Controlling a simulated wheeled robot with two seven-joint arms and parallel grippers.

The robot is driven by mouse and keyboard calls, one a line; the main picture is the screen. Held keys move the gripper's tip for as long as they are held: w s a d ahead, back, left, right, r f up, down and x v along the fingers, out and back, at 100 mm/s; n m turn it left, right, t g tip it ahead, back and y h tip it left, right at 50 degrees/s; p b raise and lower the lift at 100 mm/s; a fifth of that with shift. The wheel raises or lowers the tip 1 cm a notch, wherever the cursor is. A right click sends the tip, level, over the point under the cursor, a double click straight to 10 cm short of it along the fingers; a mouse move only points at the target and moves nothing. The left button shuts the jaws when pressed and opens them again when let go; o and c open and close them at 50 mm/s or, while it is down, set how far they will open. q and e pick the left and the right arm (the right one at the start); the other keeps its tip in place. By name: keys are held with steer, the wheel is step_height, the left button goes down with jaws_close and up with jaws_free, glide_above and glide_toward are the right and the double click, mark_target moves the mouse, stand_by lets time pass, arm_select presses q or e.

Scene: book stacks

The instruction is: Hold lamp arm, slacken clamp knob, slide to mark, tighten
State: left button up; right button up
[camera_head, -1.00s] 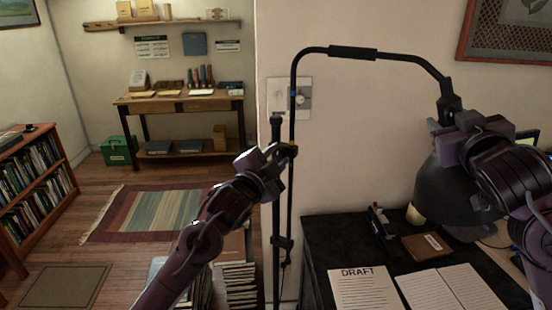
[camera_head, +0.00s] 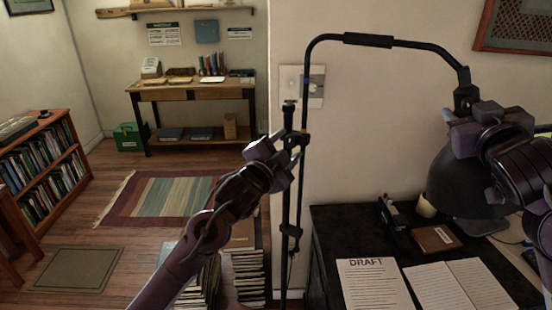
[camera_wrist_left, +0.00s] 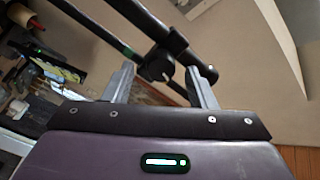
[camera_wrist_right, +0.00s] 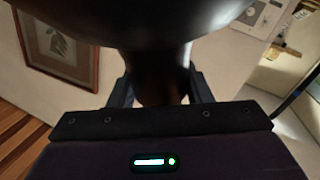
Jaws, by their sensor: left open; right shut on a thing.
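The black lamp arm (camera_head: 400,43) rises beside a dark upright post (camera_head: 287,190) and bends right to a dark lampshade (camera_head: 455,185). A clamp (camera_head: 299,139) joins the arm's rod to the post. My left gripper (camera_head: 284,150) is open at the clamp; in the left wrist view the clamp knob (camera_wrist_left: 156,66) sits between or just beyond its fingertips, contact unclear. A green mark (camera_wrist_left: 127,50) shows on a rod there. My right gripper (camera_head: 466,112) is shut on the lamp's neck just above the shade; the dark neck (camera_wrist_right: 160,90) fills its jaws in the right wrist view.
A black desk (camera_head: 335,225) below holds a DRAFT sheet (camera_head: 372,285), an open book (camera_head: 462,285) and a brown box (camera_head: 436,239). Stacked books (camera_head: 248,275) stand below my left arm. A wall switch plate (camera_head: 316,87) is behind the rod.

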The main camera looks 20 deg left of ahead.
mark_target(478, 83)
arm_select(q)
steer(key=v, duration=1.1)
arm_select(e)
steer(key=shift+r, duration=0.15)
steer(key=shift+r, duration=0.15)
steer(key=shift+r, duration=2.7)
steer(key=shift+f, duration=0.1)
arm_select(q)
steer(key=w+d+n, duration=0.1)
steer(key=w+n, duration=0.2)
steer(key=w, duration=0.1)
steer(key=w+n, duration=0.3)
steer(key=n, duration=0.1)
steer(key=w+d+n, duration=0.1)
steer(key=w+n, duration=0.2)
steer(key=w, duration=0.1)
steer(key=shift+w+d+r, duration=0.3)
steer(key=shift+w, duration=0.05)
